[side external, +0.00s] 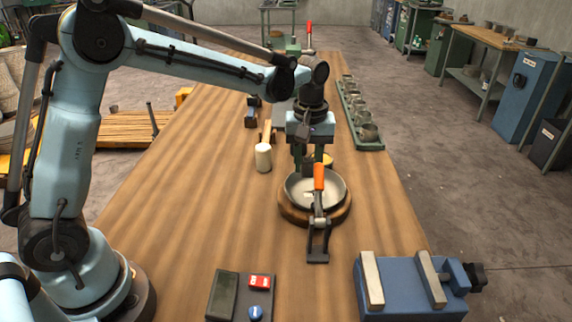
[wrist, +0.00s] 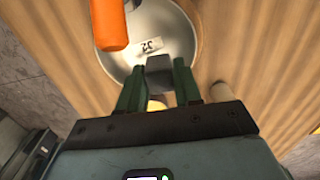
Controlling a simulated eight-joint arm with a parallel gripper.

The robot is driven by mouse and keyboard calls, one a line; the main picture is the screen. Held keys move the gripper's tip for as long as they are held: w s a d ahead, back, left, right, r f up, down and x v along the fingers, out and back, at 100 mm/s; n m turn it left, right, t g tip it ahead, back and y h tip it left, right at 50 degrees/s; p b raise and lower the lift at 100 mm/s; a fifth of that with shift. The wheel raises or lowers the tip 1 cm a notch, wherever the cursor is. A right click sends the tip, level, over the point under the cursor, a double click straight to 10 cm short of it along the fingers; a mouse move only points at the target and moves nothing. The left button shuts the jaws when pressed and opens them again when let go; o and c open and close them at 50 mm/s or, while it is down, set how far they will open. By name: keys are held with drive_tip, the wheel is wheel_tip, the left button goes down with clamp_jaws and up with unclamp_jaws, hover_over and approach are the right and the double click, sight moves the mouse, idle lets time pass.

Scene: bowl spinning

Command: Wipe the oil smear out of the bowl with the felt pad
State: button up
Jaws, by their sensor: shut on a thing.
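The metal bowl (side external: 296,190) sits on a round wooden base (side external: 290,214), with a toggle clamp at its near rim. It also shows in the wrist view (wrist: 180,35), with a label reading 32 inside it. My gripper (side external: 312,168) points down over the far part of the bowl. In the wrist view my gripper's green fingers (wrist: 159,72) are shut on a grey block, the felt pad (wrist: 159,73). The pad is over the bowl's rim area; I cannot tell whether it touches. I cannot make out an oil smear in either view.
The clamp's orange handle (side external: 319,177) stands up close to my gripper. A white cylinder (side external: 263,157) stands left of the bowl. A blue vise (side external: 410,285) is at front right, a button panel (side external: 240,296) at front, a green tray of cups (side external: 360,118) behind. The left tabletop is clear.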

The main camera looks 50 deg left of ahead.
sight(307, 175)
drive_tip(key=shift+r, duration=1.4)
drive_tip(key=shift+f, duration=0.1)
drive_tip(key=shift+f, duration=3.35)
drive_tip(key=shift+w+d+f, duration=0.3)
drive_tip(key=shift+w+f, duration=0.1)
drive_tip(key=shift+f, duration=0.35)
drive_tip(key=shift+w+d, duration=0.85)
drive_tip(key=shift+w, duration=0.25)
drive_tip(key=s+a, duration=0.2)
drive_tip(key=shift+s, duration=0.3)
drive_tip(key=shift+s+a+r, duration=0.1)
drive_tip(key=shift+s+a, duration=0.05)
drive_tip(key=shift+s, duration=0.05)
drive_tip(key=shift+r, duration=4.1)
